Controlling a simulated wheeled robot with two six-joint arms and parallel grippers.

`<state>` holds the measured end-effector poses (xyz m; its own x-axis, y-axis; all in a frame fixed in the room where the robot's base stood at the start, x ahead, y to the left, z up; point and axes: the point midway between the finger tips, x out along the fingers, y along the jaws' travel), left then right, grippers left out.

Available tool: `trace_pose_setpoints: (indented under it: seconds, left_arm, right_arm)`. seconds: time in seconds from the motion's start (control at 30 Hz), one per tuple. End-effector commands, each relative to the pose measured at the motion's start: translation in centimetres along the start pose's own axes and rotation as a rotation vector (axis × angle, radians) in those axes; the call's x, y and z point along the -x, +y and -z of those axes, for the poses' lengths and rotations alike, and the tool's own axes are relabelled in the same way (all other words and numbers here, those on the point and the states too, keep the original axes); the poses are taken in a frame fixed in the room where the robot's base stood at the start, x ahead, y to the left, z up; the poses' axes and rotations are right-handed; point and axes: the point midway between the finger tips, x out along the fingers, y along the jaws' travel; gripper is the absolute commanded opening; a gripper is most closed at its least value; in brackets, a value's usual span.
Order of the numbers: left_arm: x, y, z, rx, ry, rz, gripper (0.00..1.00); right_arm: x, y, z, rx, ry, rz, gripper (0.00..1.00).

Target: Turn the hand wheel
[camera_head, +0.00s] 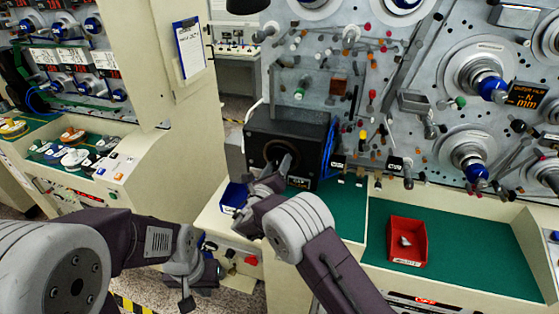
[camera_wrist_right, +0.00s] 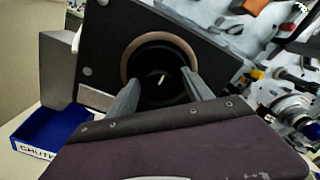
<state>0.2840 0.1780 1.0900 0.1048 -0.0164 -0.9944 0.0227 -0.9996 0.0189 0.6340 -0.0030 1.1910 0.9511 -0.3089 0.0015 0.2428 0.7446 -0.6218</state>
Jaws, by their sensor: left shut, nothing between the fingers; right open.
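A black box (camera_head: 262,137) stands on the green bench, with a round dark recess in its front. In the right wrist view, the box front (camera_wrist_right: 96,58) has a recess with a copper-brown ring (camera_wrist_right: 128,55) and a small pale mark inside. This may be the hand wheel, but I cannot tell for sure. My right gripper (camera_head: 279,168) is open in front of the recess. Its two fingers (camera_wrist_right: 158,86) point at the ring, one at each side; contact is unclear. My left gripper (camera_head: 187,296) is shut and empty, low in front of the bench.
A blue tray (camera_head: 234,195) sits left of the box; it also shows in the right wrist view (camera_wrist_right: 50,133). A red bin (camera_head: 408,240) stands on the green bench to the right. The grey spindle panel (camera_head: 440,100) rises behind. A red button (camera_head: 251,260) is on the bench front.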

Motion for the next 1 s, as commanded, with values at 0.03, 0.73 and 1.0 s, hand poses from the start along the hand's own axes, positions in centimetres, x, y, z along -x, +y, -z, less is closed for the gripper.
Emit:
trace_pose_setpoints:
  seconds: [0.03, 0.73, 1.0]
  left_arm:
    - [0.0, 0.0, 0.0, 0.000, 0.000, 0.000, 0.00]
    - [-1.5, 0.0, -0.1, 0.000, 0.000, 0.000, 0.00]
    - [-5.7, -0.1, -0.6, 0.000, 0.000, 0.000, 0.00]
  right_arm:
    - [0.0, 0.0, 0.0, 0.000, 0.000, -0.001, 0.59]
    - [0.0, 0.3, 0.5, -0.055, 0.002, 0.001, 0.00]
    - [0.0, 0.6, 0.9, -0.249, 0.002, 0.002, 0.00]
